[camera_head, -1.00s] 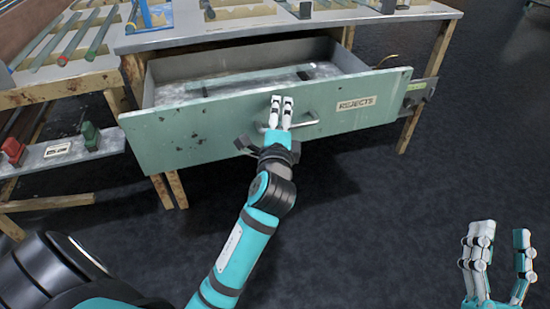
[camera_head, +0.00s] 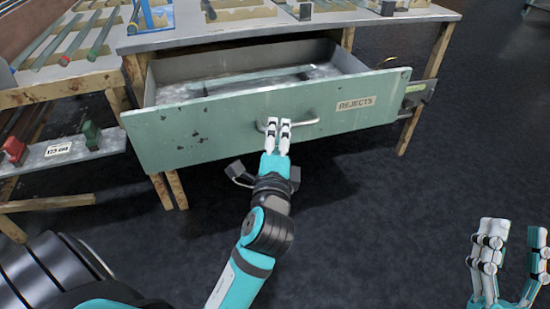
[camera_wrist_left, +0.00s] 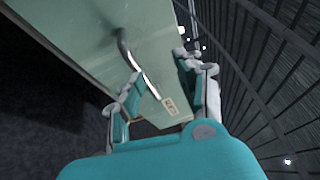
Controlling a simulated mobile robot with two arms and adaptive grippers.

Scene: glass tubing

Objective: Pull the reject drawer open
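The reject drawer (camera_head: 210,132) has a worn pale green front with a REJECTS label (camera_head: 355,104). It stands well out of the bench, and its metal inside shows. Its silver bar handle (camera_head: 308,123) is on the middle of the front. My left gripper (camera_head: 279,125) is at the handle, its fingertips overlapping the handle's left part in the head view. In the left wrist view the fingers (camera_wrist_left: 160,78) are apart, and the handle (camera_wrist_left: 136,62) runs through the space between and beyond them; contact is unclear. My right gripper (camera_head: 510,240) is open and empty at the lower right.
Glass tubing (camera_head: 265,77) lies in the drawer. The bench top (camera_head: 190,39) above carries fixtures. A lower side shelf (camera_head: 60,150) at left holds red and green items. The dark floor (camera_head: 350,200) in front of the drawer is clear.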

